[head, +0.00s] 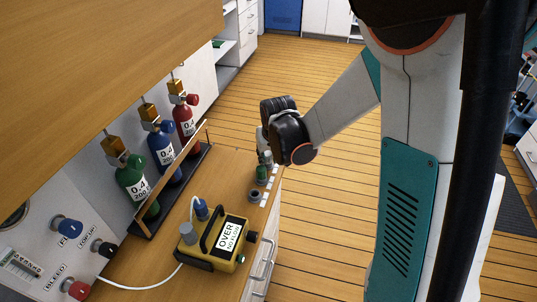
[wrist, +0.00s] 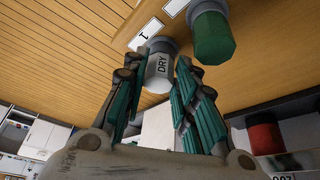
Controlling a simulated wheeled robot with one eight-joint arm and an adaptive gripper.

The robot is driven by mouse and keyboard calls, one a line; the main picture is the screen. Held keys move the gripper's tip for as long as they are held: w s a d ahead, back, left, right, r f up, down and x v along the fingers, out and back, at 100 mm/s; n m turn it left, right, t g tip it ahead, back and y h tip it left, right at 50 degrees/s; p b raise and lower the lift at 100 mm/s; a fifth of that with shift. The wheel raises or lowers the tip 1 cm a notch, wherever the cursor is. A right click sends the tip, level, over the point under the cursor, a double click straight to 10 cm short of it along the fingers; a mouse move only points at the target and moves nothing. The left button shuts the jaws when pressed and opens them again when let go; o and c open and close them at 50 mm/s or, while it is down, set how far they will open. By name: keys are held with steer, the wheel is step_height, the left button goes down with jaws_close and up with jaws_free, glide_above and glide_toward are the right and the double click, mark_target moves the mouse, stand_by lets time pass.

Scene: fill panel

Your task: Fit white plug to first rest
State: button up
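The white plug (wrist: 159,68), a pale cap marked DRY, is between my gripper's fingertips in the wrist view. It is beside a small label marked 1 (wrist: 146,33) on the wooden bench. My gripper (wrist: 162,75) has one finger on each side of the plug; any gap is too narrow to judge. Whether the plug is seated in its rest is hidden. In the head view my gripper (head: 265,148) is low over the far right corner of the bench. A green plug (wrist: 212,38) stands beside the white one, and also shows in the head view (head: 261,173).
An open dark ring (head: 254,195) is nearer on the bench edge. A yellow meter (head: 222,240) reading OVER NO FLOW stands in front. Green, blue and red gas bottles (head: 163,150) stand in a rack at left. Open floor lies right of the bench.

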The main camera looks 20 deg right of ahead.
steer(key=o, duration=0.3)
steer(key=shift+o, duration=0.2)
steer(key=v, duration=1.2)
steer(key=shift+r, duration=0.1)
